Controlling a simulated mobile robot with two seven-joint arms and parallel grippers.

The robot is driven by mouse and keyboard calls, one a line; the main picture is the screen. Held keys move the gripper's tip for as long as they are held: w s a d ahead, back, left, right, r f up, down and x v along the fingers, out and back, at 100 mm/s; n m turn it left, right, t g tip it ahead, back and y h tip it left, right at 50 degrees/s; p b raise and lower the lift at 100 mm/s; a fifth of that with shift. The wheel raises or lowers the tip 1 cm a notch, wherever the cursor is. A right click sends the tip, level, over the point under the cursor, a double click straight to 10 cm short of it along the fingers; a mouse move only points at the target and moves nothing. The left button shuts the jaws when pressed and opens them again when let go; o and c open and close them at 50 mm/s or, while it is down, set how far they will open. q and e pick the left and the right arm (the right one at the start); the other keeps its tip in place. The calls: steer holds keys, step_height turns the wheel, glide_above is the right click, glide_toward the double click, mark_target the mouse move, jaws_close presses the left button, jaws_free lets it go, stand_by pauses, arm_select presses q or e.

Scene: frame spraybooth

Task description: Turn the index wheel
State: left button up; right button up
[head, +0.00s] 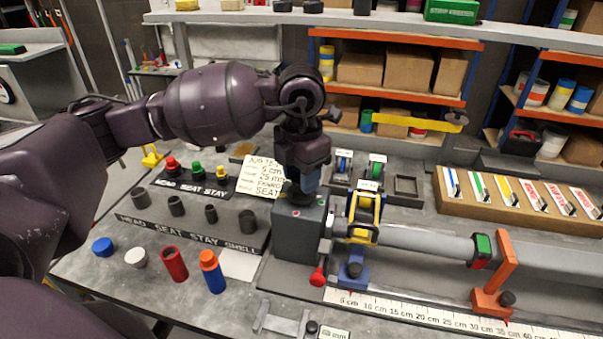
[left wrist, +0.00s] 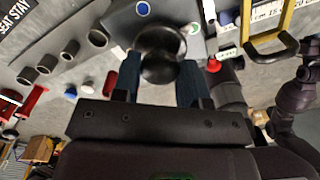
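The index wheel seems to be the dark round knob (left wrist: 158,52) on the grey block (head: 299,230), seen between my fingers in the left wrist view. Blue and green dots mark the block's face around it, and a red dot shows in the head view. My left gripper (head: 308,182) points down onto the top of the block. Its two blue fingers (left wrist: 160,78) lie on opposite sides of the knob and appear to touch it. The exact contact is partly hidden by the knob.
A yellow clamp (head: 364,219) and a grey tube (head: 420,243) lie right of the block. A red-tipped lever (head: 318,277) sticks out in front. Grey sockets (head: 211,213) stand left. Red (head: 173,264) and orange-blue (head: 212,271) cylinders stand front left.

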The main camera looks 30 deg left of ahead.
arm_select(q)
steer(key=shift+c, duration=1.2)
steer(key=shift+n, duration=0.8)
steer(key=n, duration=0.2)
steer(key=shift+r+n+p, duration=0.1)
steer(key=shift+n+p, duration=0.2)
steer(key=shift+p, duration=0.05)
steer(key=n, duration=0.4)
steer(key=shift+n+p, duration=0.3)
steer(key=shift+p, duration=0.1)
steer(key=n, duration=0.2)
steer(key=shift+n, duration=0.3)
steer(key=n+p, duration=0.1)
steer(key=n, duration=0.2)
steer(key=shift+n, duration=0.3)
steer(key=shift+n+p, duration=0.35)
steer(key=shift+n, duration=2.05)
arm_select(e)
steer(key=r, duration=0.4)
steer(key=shift+w+r, duration=0.3)
steer(key=shift+s, duration=0.15)
